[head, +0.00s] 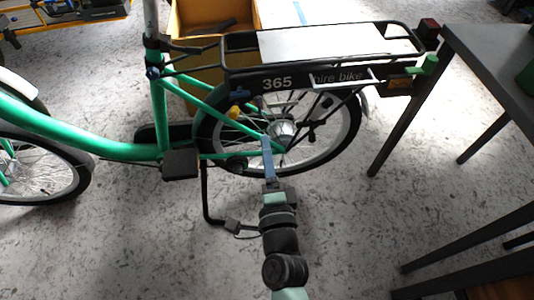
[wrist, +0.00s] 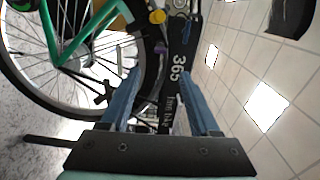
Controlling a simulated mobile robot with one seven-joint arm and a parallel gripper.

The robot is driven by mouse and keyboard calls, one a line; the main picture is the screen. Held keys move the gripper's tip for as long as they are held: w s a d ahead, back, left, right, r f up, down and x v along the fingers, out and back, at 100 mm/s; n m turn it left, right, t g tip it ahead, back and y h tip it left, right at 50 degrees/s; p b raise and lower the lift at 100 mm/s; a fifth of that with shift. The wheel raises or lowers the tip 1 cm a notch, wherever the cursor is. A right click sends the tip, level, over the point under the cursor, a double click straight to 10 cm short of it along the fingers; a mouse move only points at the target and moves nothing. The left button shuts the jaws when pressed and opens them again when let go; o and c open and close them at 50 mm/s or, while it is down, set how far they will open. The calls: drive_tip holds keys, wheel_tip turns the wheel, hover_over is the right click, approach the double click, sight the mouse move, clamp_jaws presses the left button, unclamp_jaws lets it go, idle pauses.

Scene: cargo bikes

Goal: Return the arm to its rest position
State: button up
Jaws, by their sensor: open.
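My gripper (head: 267,145) reaches forward and up from the bottom of the head view, in front of the rear wheel (head: 335,140) of a green bike (head: 95,143). In the wrist view my gripper (wrist: 165,88) has its two blue fingers wide apart, with nothing held between them. The dark "365 hire bike" panel (wrist: 176,100) shows beyond and between the fingers. In the head view the same panel (head: 297,81) is under the rear rack (head: 330,44), above my fingertips. I cannot tell whether the fingers touch the bike.
A yellow box (head: 205,18) stands behind the bike. A dark table (head: 490,55) is at the right, its legs near the rear wheel. The kickstand (head: 205,195) and pedal (head: 181,163) are left of my arm. Speckled floor (head: 130,250) is clear at lower left.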

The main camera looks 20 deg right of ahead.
idle(0.3)
drive_tip(key=w+a+r+n+t+y+p, duration=0.15)
drive_tip(key=a+r+n, duration=0.3)
drive_tip(key=r, duration=0.75)
drive_tip(key=w+a+r+n+t+y, duration=0.25)
drive_tip(key=r+n, duration=0.25)
drive_tip(key=r, duration=0.8)
drive_tip(key=w+a+r+n+t+y+p, duration=0.15)
drive_tip(key=a+r+n, duration=0.35)
drive_tip(key=r, duration=0.7)
drive_tip(key=s+a+r+n+t+p, duration=0.1)
drive_tip(key=s+r+n+t, duration=0.1)
drive_tip(key=s+r, duration=0.35)
drive_tip(key=s+a+r+n+t, duration=0.1)
drive_tip(key=s+r+n, duration=0.15)
drive_tip(key=r, duration=0.65)
drive_tip(key=s+a+r+n+t+p, duration=0.1)
drive_tip(key=s+r+n+t, duration=0.1)
drive_tip(key=s+r, duration=0.45)
wheel_tip(320, 180, up, 37)
drive_tip(key=w+p, duration=0.2)
drive_tip(key=p, duration=3.4)
drive_tip(key=shift+w, duration=0.2)
drive_tip(key=shift+d+g+h, duration=0.1)
drive_tip(key=shift+g+h, duration=0.15)
